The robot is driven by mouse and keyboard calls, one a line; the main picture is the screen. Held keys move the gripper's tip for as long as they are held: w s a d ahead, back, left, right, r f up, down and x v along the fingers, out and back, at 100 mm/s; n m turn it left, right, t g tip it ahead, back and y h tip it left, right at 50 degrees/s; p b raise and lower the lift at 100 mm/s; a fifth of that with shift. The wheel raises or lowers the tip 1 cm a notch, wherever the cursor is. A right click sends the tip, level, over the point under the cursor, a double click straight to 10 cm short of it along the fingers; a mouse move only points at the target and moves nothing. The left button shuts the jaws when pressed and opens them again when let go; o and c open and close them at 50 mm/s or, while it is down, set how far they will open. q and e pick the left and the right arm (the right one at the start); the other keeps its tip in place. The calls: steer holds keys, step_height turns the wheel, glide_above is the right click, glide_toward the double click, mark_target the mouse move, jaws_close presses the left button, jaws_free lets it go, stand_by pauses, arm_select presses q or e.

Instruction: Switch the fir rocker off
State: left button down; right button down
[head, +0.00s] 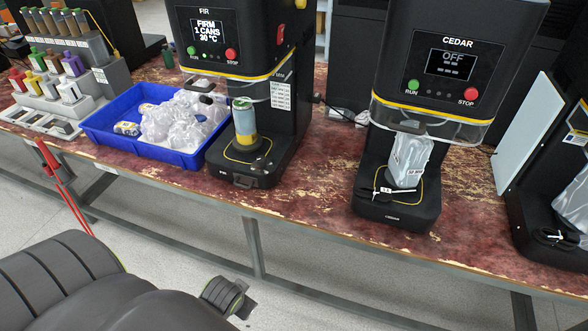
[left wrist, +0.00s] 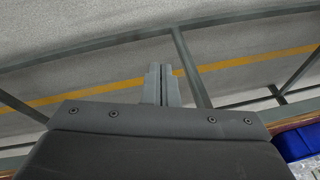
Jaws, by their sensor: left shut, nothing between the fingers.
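The FIR machine (head: 230,45) stands on the worktop with its display lit, reading FIRM, 1 CANS, 30 °C. A red rocker (head: 279,35) sits on its right side panel, near the front; its on or off position is too small to tell. A green-and-yellow can (head: 244,122) stands on the machine's base. My left gripper (left wrist: 162,85) shows in the left wrist view, its two fingers together and empty, with floor and table frame beyond. It is well away from the rocker. My right gripper is not in view.
A blue tray (head: 98,143) with clear bags stands left of the FIR machine. The CEDAR machine (head: 450,60), reading OFF, stands to the right with a bagged item on its base. Worktop between the machines is mostly clear.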

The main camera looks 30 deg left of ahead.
arm_select(q)
steer(key=w+a+r+m+t+y+b, duration=0.1)
steer(key=w+a+r+m+t+y, duration=0.2)
steer(key=w+r, duration=1.1)
steer(key=w+r+m+t+y, duration=0.2)
steer(key=w+r+y, duration=0.3)
steer(key=w+r, duration=0.9)
steer(key=w+d+r+y, duration=0.1)
steer(key=w+r+y, duration=0.1)
steer(key=r, duration=0.5)
steer(key=w+d+r+m+t+y, duration=0.1)
steer(key=w+d+r+y, duration=0.1)
steer(key=w+r, duration=0.2)
steer(key=w+d+r+m+y, duration=0.1)
steer(key=w+r+y, duration=0.1)
steer(key=r, duration=0.9)
steer(key=shift+w+d+t, duration=0.3)
steer(key=shift+w+d, duration=0.1)
steer(key=shift+w, duration=0.35)
steer(key=p, duration=0.6)
glide_toward(281, 35)
steer(key=w+d+x, duration=0.1)
steer(key=x, duration=0.6)
steer(key=shift+w+a+r, duration=0.15)
steer(key=shift+w+r, duration=0.05)
steer(key=shift+r, duration=0.2)
